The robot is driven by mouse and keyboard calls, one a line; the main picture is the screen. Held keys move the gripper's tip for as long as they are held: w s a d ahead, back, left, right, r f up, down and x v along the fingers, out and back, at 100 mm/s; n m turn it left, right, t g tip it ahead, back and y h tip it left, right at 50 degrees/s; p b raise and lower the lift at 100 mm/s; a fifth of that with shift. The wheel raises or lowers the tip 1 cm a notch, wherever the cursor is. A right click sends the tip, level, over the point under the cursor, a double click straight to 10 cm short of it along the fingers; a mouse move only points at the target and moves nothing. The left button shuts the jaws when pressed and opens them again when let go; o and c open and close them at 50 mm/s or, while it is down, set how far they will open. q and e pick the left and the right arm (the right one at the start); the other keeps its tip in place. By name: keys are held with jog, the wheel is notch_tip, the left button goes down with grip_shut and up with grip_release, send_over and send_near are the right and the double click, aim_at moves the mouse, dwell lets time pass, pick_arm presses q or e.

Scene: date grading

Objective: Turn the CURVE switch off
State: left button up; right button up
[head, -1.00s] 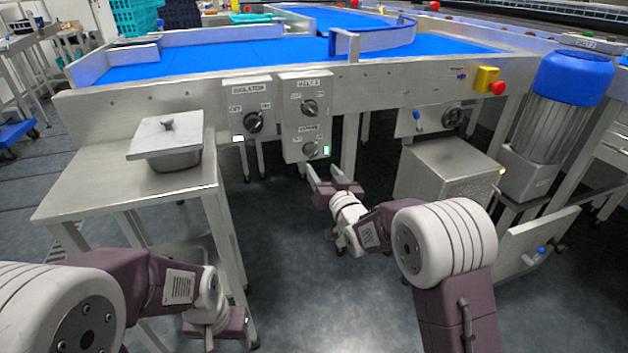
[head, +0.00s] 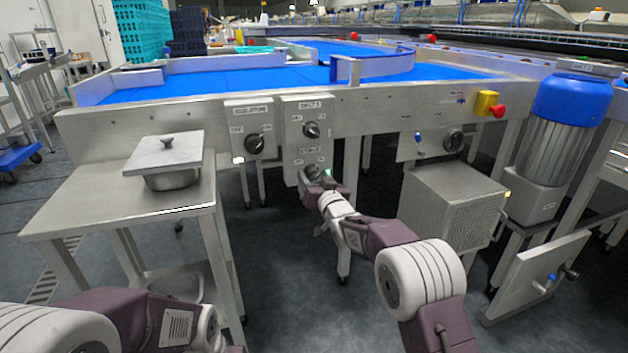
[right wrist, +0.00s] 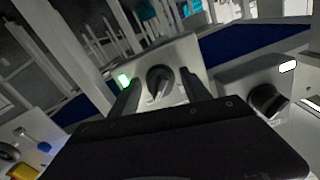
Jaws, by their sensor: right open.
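The CURVE switch (head: 311,172) is the lower black knob on the grey two-switch panel (head: 291,157). A green lamp (head: 328,173) glows beside it. My right gripper (head: 318,184) is right in front of this knob and partly hides it. In the right wrist view the CURVE knob (right wrist: 158,80) shows between the two open fingers (right wrist: 160,90), with the green lamp (right wrist: 124,80) by the left finger. I cannot tell whether the fingers reach around the knob or touch it. My left forearm is at the lower left of the head view; its gripper is out of frame.
The BELT 2 knob (head: 312,130) is just above on the same panel. The ISOLATOR box (head: 249,118) is to the left. A steel table (head: 75,205) with a lidded pan (head: 166,150) stands at left. A steel box (head: 450,200) is at right.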

grip_shut()
jog(key=n+p, duration=0.1)
jog(key=n, duration=0.3)
jog(key=shift+d, duration=0.1)
jog(key=n, duration=0.4)
jog(key=shift+p, duration=0.35)
jog(key=n, duration=0.5)
jog(key=shift+d, duration=0.1)
jog(key=n, duration=0.4)
jog(key=shift+n, duration=0.6)
